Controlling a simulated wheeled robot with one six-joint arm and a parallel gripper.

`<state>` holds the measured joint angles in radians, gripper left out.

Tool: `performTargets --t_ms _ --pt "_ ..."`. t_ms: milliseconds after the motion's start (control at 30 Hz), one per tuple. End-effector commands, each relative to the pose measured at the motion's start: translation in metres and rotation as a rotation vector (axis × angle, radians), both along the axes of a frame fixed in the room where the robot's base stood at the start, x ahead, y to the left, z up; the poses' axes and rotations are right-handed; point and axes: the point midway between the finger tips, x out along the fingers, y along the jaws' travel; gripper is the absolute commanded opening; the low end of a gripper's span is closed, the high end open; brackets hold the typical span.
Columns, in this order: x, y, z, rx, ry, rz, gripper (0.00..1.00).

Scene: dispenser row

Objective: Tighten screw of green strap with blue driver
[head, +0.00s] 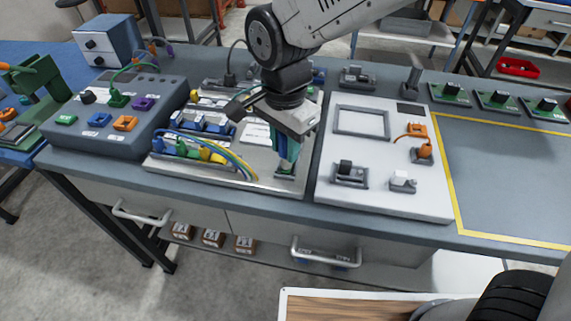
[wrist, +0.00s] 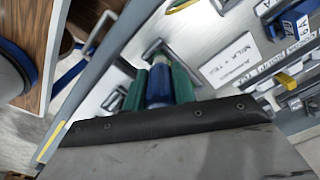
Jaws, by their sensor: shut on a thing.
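My gripper (head: 287,148) points down over the right part of the silver wiring panel (head: 228,180). In the wrist view its green fingers (wrist: 158,88) are closed on the sides of the blue driver (wrist: 158,84), whose rounded blue body shows between them. A small green piece on a metal bracket, possibly the green strap (head: 286,170), shows just below the gripper at the panel's front right. Its screw cannot be made out.
Blue and yellow cables (head: 215,153) curve across the panel left of my gripper. A grey control box (head: 115,118) stands farther left. A white board (head: 382,125) with switches and orange plugs lies close on the right. The yellow-outlined area (head: 505,180) beyond it is clear.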

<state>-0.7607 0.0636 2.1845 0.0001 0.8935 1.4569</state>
Motion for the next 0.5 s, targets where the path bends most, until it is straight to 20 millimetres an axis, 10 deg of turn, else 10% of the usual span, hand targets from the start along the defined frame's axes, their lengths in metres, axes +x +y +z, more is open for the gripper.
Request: performTargets --t_ms 500 --pt "-0.0001 0.0006 0.0034 0.001 0.0 -0.063 0.0"
